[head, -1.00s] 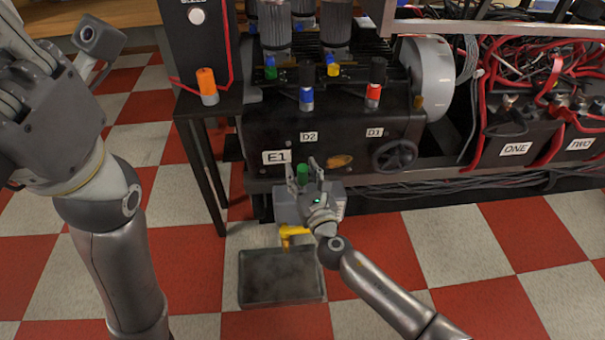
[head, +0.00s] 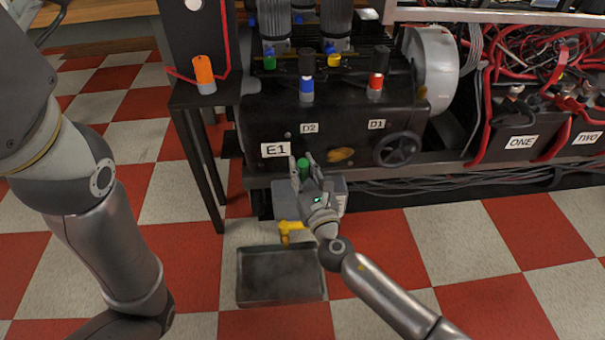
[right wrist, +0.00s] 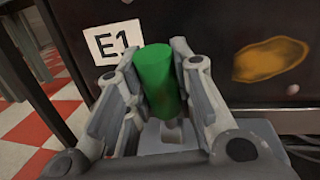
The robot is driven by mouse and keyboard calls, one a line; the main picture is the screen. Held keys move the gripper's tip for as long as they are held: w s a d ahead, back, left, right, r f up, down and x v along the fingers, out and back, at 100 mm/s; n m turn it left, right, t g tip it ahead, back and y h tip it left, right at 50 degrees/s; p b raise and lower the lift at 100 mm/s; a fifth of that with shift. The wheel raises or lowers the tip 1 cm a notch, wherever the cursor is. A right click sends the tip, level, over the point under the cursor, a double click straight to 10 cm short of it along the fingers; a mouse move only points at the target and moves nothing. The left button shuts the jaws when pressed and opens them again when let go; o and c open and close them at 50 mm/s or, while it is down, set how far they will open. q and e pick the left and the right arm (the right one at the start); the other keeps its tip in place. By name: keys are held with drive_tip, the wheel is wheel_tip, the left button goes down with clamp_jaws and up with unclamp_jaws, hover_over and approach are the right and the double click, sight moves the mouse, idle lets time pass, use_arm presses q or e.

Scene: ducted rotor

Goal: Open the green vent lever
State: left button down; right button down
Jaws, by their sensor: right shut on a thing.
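A green cylindrical lever handle (head: 303,175) stands below the label E1 (head: 275,149) on the front of the dark machine. In the right wrist view the green handle (right wrist: 159,84) stands nearly upright between the two fingers, with the grey fitting beneath it. My right gripper (head: 303,167) is shut on the green handle, one finger on each side. The lower end of the handle is partly hidden by the fingers. My left arm (head: 95,190) fills the left side of the head view, and its gripper is out of the picture.
A yellow tap (head: 288,227) sits low, above a dark tray (head: 281,301) on the checkered floor. Blue (head: 306,86) and red (head: 376,82) handles and a black handwheel (head: 397,149) are higher on the machine. An orange cylinder (head: 204,70) stands on the side stand.

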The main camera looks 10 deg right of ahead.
sight(301, 174)
drive_tip(key=shift+s+f+n+t+y+b, duration=0.3)
drive_tip(key=shift+s+t+b, duration=0.3)
drive_tip(key=shift+b, duration=1.75)
drive_tip(key=shift+s+f+n+t+y+b, duration=0.1)
drive_tip(key=shift+s+f+t+y+b, duration=0.45)
drive_tip(key=shift+b, duration=1.8)
drive_tip(key=shift+s+r+n+t+b, duration=0.15)
drive_tip(key=shift+r+n+t+b, duration=0.15)
drive_tip(key=shift+t+b, duration=0.4)
drive_tip(key=shift+s+f+t+y, duration=0.35)
drive_tip(key=shift+s+t, duration=0.1)
drive_tip(key=shift+t, duration=0.4)
drive_tip(key=shift+n, duration=0.3)
drive_tip(key=c, duration=1.2)
unclamp_jaws()
drive_tip(key=v, duration=1.2)
